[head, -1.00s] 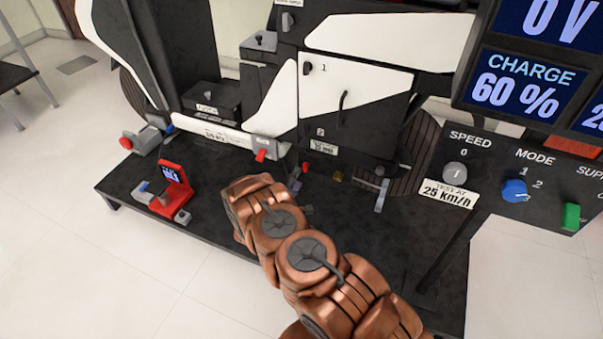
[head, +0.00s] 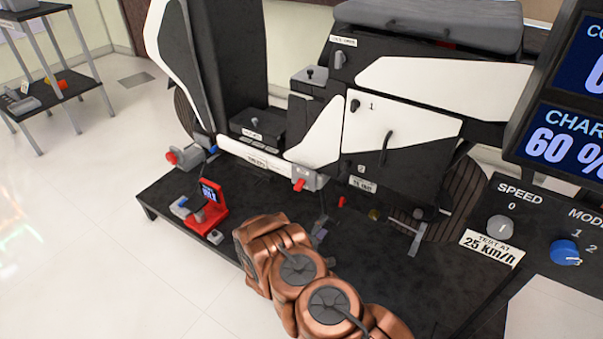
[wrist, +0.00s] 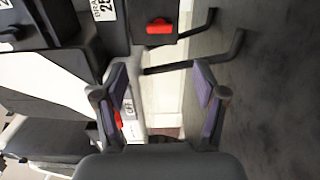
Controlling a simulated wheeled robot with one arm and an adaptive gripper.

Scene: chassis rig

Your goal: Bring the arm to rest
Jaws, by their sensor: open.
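My arm, copper-coloured, reaches in from the bottom of the head view over the black platform (head: 170,205). In the head view my gripper is mostly hidden behind the arm, low beside the scooter-like chassis (head: 405,130). In the wrist view my gripper (wrist: 163,95) is open, with its two purple-padded fingers apart and nothing held between them. A grey block with a red lever (head: 300,184) is on the chassis side, just beyond the arm in the head view. A red part (wrist: 160,27) shows ahead of the fingers in the wrist view.
A red device with a small screen (head: 208,205) stands on the platform's left part. A control panel (head: 545,235) with knobs and a display (head: 570,140) stands at the right. A shelf rack (head: 60,85) is at the far left. Pale floor is clear at the lower left.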

